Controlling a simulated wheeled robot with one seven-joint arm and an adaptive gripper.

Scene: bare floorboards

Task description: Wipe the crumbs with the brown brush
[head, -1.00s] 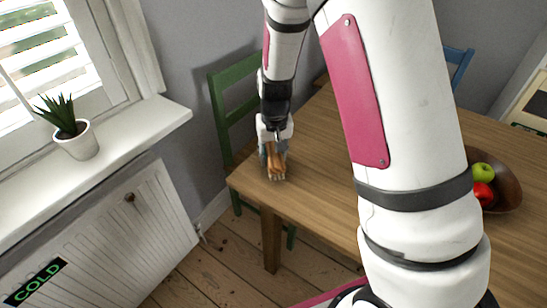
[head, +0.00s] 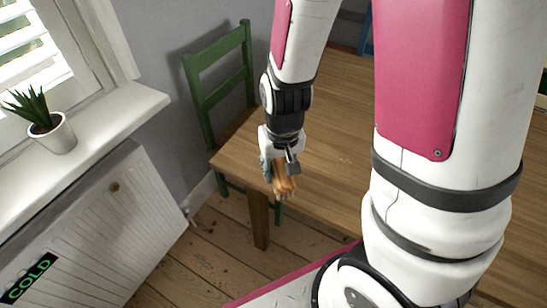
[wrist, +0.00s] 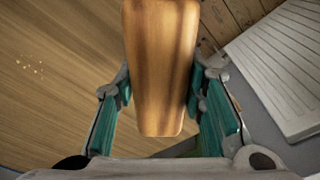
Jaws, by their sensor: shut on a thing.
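My gripper (head: 279,165) is shut on the brown brush (head: 284,182) near the table's near left corner. In the wrist view the smooth wooden body of the brush (wrist: 160,65) sits between the two green-padded fingers (wrist: 160,100). In the head view the brush hangs down at the table's front edge; whether it touches the wood I cannot tell. A few pale crumbs (wrist: 31,67) lie on the tabletop, left of and apart from the brush in the wrist view. Small specks that look like the crumbs (head: 344,159) show right of my gripper in the head view.
The wooden table (head: 330,120) reaches back and right, partly hidden by my arm. A green chair (head: 222,75) stands at its left end. A white radiator (head: 85,225) and a sill with a potted plant (head: 52,135) are at the left, with bare floorboards (head: 205,250) between.

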